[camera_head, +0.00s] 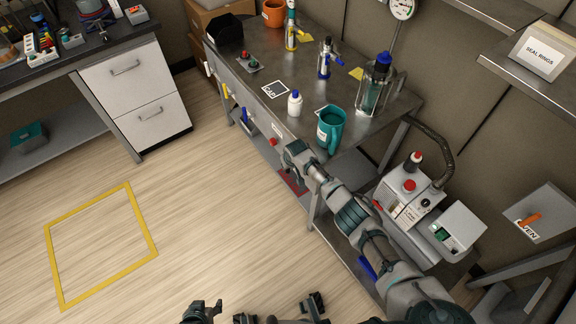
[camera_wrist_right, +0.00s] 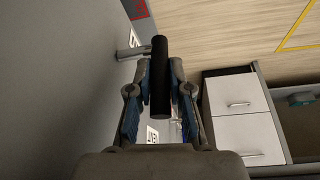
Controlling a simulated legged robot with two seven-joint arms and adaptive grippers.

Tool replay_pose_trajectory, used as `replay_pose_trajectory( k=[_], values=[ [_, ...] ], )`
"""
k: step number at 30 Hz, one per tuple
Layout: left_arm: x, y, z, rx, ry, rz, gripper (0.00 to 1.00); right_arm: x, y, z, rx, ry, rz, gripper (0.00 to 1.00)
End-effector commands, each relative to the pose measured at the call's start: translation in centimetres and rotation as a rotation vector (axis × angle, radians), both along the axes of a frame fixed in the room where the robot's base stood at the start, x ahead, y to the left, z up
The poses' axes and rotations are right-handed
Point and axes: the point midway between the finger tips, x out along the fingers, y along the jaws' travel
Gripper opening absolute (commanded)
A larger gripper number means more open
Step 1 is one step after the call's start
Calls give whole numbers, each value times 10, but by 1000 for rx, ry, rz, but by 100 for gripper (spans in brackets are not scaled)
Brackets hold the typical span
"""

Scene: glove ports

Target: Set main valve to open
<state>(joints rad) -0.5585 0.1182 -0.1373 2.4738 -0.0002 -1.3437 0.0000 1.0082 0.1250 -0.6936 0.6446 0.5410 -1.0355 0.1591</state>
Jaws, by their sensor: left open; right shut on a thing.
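My right gripper (camera_wrist_right: 160,85) is shut on a black bar handle (camera_wrist_right: 160,65) in the right wrist view. The handle joins a short metal stem (camera_wrist_right: 131,52) that comes out of a grey panel (camera_wrist_right: 60,80). In the head view my right arm reaches up from the lower right, and its gripper (camera_head: 292,152) is at the front of the workbench (camera_head: 345,110), hiding the handle there. Labels beside the handle are too small or cut off to read, so I cannot tell its setting. My left gripper (camera_head: 258,312) is open and empty at the bottom edge of the head view.
A teal mug (camera_head: 330,130), a white bottle (camera_head: 295,103) and a blue-topped jar (camera_head: 375,85) stand on the bench. Yellow (camera_head: 225,91) and blue (camera_head: 247,118) handles line its front. A grey machine (camera_head: 405,195) stands at right. The floor at left is clear.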

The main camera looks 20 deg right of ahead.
Motion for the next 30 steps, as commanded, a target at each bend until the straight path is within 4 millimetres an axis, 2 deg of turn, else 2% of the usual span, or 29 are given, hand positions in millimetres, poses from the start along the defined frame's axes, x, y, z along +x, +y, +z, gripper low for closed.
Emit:
replay_pose_trajectory(
  k=[6, 7, 9, 10, 23, 30],
  values=[
    [0, 0, 0, 0, 1, 0, 60, 3, 1, 3, 1, -13, 2, 0],
    [0, 0, 0, 0, 1, 0, 60, 3, 1, 3, 1, -13, 2, 22],
    [0, 0, 0, 0, 1, 0, 60, 3, 1, 3, 1, -13, 2, 39],
    [0, 0, 0, 0, 1, 0, 60, 3, 1, 3, 1, -12, 2, 44],
    [-2, 0, 0, 0, 2, 0, 60, -1, 0, 7, 1, -8, 2, 44],
    [-2, 0, 0, 0, 1, 0, 60, -12, -1, 35, 1, -10, 3, 44]
  ],
)
